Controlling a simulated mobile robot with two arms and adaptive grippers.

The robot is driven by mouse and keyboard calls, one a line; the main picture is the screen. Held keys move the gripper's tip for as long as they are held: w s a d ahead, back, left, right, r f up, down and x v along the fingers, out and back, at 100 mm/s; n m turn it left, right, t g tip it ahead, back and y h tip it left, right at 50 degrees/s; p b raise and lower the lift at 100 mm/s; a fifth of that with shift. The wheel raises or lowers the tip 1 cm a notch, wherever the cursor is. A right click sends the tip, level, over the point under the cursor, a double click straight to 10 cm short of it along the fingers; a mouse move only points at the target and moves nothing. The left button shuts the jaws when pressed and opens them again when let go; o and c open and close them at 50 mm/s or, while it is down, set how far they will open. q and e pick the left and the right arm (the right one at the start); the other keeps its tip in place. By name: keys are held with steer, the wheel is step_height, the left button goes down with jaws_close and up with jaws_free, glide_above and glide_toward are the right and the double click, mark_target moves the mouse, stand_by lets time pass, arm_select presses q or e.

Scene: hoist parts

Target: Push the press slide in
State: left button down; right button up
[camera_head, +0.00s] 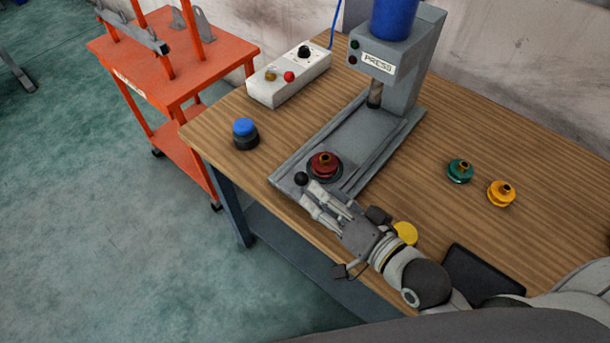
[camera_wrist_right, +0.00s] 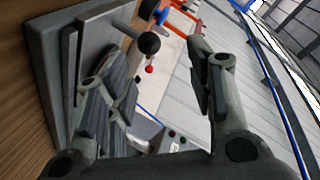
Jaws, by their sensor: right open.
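The grey press (camera_head: 393,70) stands at the back of the wooden table, with its slide pulled out toward the front edge. The slide's black ball knob (camera_head: 300,179) is at the front left corner. My right gripper (camera_head: 306,199) is open just in front of the knob. In the right wrist view the knob (camera_wrist_right: 148,43) appears between the two open fingers (camera_wrist_right: 162,62); whether they touch it I cannot tell. The slide plate (camera_wrist_right: 98,32) shows behind the left finger. My left gripper is not in view.
A control box (camera_head: 289,76) and a blue-topped button (camera_head: 245,133) stand left of the press. A green part (camera_head: 460,171) and a yellow part (camera_head: 501,193) lie to the right. A yellow disc (camera_head: 405,233) and a dark tablet (camera_head: 482,271) are near my right arm. An orange cart (camera_head: 205,61) stands left.

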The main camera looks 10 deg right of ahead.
mark_target(303, 184)
steer(key=f+m+t+h, duration=0.1)
steer(key=m+h, duration=0.1)
steer(key=m, duration=0.7)
steer(key=s+a+f+m+t+h, duration=0.1)
steer(key=m, duration=0.9)
steer(key=a+f+m+t+h, duration=0.1)
steer(key=m+t+h, duration=0.1)
steer(key=m, duration=0.7)
steer(key=shift+s+a+h, duration=0.2)
steer(key=shift+s+h, duration=0.1)
steer(key=w+p, duration=0.1)
steer(key=w, duration=0.4)
steer(key=w+p, duration=0.1)
steer(key=w, duration=0.2)
steer(key=shift+a+p, duration=0.35)
steer(key=shift+w+f, duration=0.1)
steer(key=shift+w, duration=0.8)
jaws_close()
